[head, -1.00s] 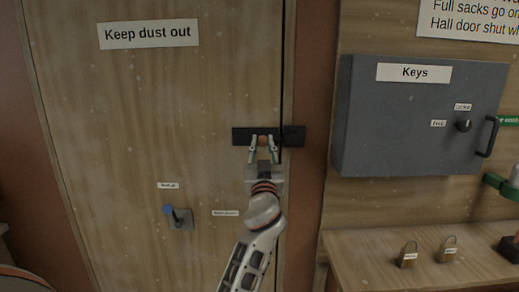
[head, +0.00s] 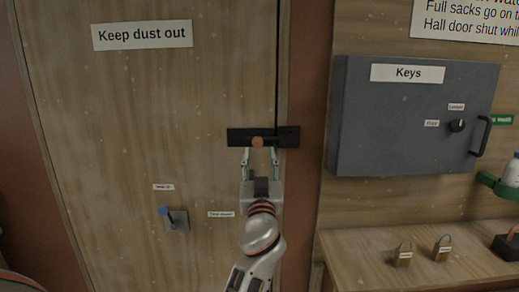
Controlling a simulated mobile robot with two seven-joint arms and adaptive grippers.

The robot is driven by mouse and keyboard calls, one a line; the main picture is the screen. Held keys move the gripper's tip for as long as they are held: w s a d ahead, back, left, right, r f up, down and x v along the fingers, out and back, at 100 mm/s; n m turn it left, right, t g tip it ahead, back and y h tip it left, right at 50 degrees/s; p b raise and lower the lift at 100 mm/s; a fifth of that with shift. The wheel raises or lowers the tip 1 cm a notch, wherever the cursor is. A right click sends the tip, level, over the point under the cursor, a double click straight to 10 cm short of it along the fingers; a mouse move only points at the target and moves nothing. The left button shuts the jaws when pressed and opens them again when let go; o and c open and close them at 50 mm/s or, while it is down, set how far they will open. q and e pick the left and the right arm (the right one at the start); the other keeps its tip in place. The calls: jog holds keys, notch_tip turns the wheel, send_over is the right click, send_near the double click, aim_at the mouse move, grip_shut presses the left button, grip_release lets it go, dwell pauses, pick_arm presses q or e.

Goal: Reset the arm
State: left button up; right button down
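My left gripper (head: 261,158) is in front of the wooden door (head: 130,130), just below a black bolt plate (head: 238,138) at the door's right edge. The plate carries a round orange-brown knob (head: 257,142). The gripper's two fingers point up and stand apart with nothing seen between them. The knob shows just above and between the fingertips; whether they touch the plate I cannot tell. My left arm comes up from the bottom of the head view. My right gripper is not in view.
A grey key cabinet (head: 400,120) with a dial (head: 457,125) hangs at right. A green holder (head: 488,180) carries a bottle (head: 512,171).

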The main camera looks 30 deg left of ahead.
pick_arm(q)
jog(key=shift+v, duration=1.1)
jog(key=s+d+f+m+g+h, duration=0.1)
jog(key=s+d+f+m+h, duration=0.15)
jog(key=f, duration=0.75)
jog(key=s+d+f+m+g+h, duration=0.15)
jog(key=f+h, duration=0.25)
jog(key=f, duration=0.5)
jog(key=s+d+f+m+h, duration=0.2)
jog(key=d+f+m+h, duration=0.1)
jog(key=f, duration=0.7)
jog(key=s+d+f+m+g+h, duration=0.1)
jog(key=s+d+f+g+h, duration=0.1)
jog(key=s+f, duration=0.9)
jog(key=s+d+f+m+g+h, duration=0.2)
jog(key=s+d+f, duration=0.4)
jog(key=s+f, duration=0.6)
jog(key=shift+s+m+g+h, duration=0.3)
jog(key=shift+g+h, duration=0.15)
jog(key=shift+g, duration=0.6)
jog(key=shift+d, duration=0.1)
jog(key=shift+c, duration=0.4)
